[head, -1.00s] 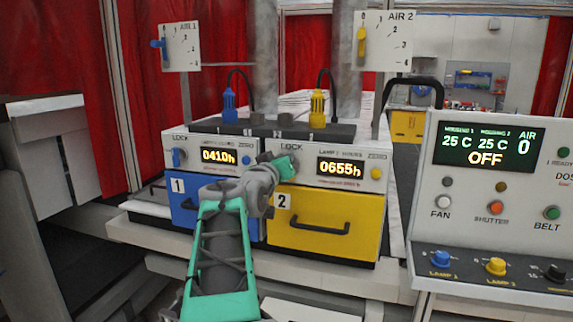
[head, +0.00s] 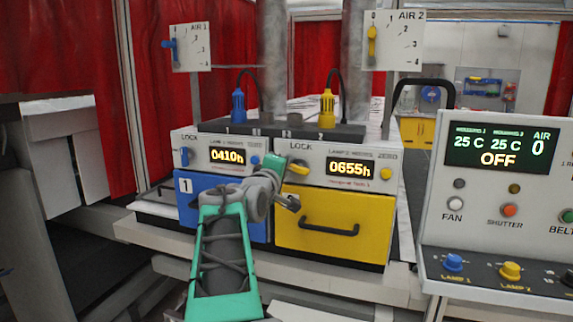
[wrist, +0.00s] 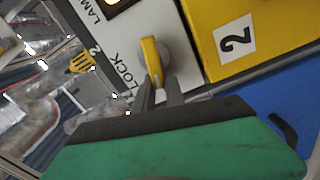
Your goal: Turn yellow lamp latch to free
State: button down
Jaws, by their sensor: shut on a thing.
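The yellow lamp latch (head: 299,169) sits under the LOCK label on the white panel above the yellow drawer marked 2. It is small and partly hidden by my gripper in the head view, where it looks tilted. In the wrist view the yellow latch (wrist: 151,54) shows as a narrow lever on a round base. My gripper (wrist: 159,86) is shut on the near end of the lever, with its two dark fingers close together. In the head view my gripper (head: 286,168) reaches the panel from the left.
The yellow drawer (head: 340,215) with its black handle is just below. The blue drawer (head: 188,206) and an upright blue latch (head: 184,157) are to the left. A yellow knob (head: 386,174) is right of the lamp 2 display. A control console (head: 490,215) stands at the right.

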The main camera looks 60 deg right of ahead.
jog(key=shift+s+d+f+n, duration=0.1)
jog(key=shift+s+f+n, duration=0.05)
jog(key=shift+f+n, duration=0.9)
jog(key=shift+r+n, duration=0.2)
jog(key=shift+n, duration=0.15)
jog(key=c, duration=1.7)
grip_release()
jog(key=o, duration=0.3)
jog(key=shift+s+r, duration=0.15)
jog(key=shift+r, duration=0.25)
jog(key=s+a+b, duration=0.1)
jog(key=a, duration=0.6)
jog(key=shift+a, duration=0.4)
